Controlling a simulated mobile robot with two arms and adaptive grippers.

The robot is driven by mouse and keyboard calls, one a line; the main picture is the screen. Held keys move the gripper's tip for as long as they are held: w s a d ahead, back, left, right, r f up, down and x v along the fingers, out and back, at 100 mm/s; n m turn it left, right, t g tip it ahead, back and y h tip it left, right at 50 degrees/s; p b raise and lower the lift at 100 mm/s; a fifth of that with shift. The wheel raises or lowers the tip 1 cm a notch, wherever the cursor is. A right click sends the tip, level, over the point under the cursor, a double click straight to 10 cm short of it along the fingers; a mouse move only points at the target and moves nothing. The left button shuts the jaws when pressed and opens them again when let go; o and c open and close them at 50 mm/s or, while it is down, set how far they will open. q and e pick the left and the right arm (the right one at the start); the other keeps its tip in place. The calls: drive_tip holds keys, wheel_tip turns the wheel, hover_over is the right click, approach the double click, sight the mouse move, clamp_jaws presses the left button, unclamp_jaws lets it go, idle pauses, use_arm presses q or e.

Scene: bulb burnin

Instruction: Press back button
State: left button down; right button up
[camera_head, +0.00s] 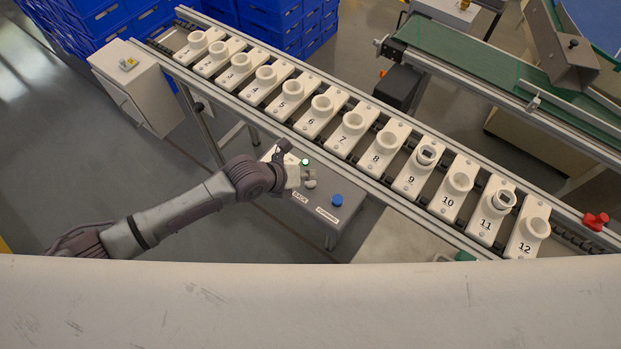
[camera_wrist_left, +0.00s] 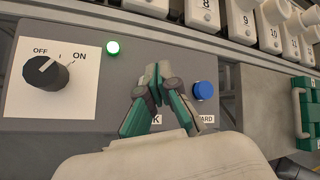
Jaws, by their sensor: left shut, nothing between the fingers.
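The control box (camera_head: 335,224) stands beside the conveyor. Its BACK label (camera_head: 300,196) shows in the head view, with a pale round shape (camera_head: 311,184) just above it that looks like the back button. In the wrist view the label is mostly covered, only a K (camera_wrist_left: 156,119) shows, and the button is hidden behind my fingers. My left gripper (camera_head: 306,174) is over the box; in the wrist view its fingertips (camera_wrist_left: 154,84) are together and empty, above the label. I cannot tell whether they touch the button. My right gripper is not in view.
A blue button (camera_head: 337,200) with the FORWARD label sits right of my fingers. A green lamp (camera_wrist_left: 113,47) is lit; the black knob (camera_wrist_left: 46,72) is left of it. The conveyor (camera_head: 370,180) with numbered socket plates runs close behind the box.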

sight(308, 182)
use_arm(q)
drive_tip(key=shift+r, duration=0.1)
wheel_tip(308, 182, up, 5)
drive_tip(key=p, duration=0.4)
idle(0.4)
idle(0.4)
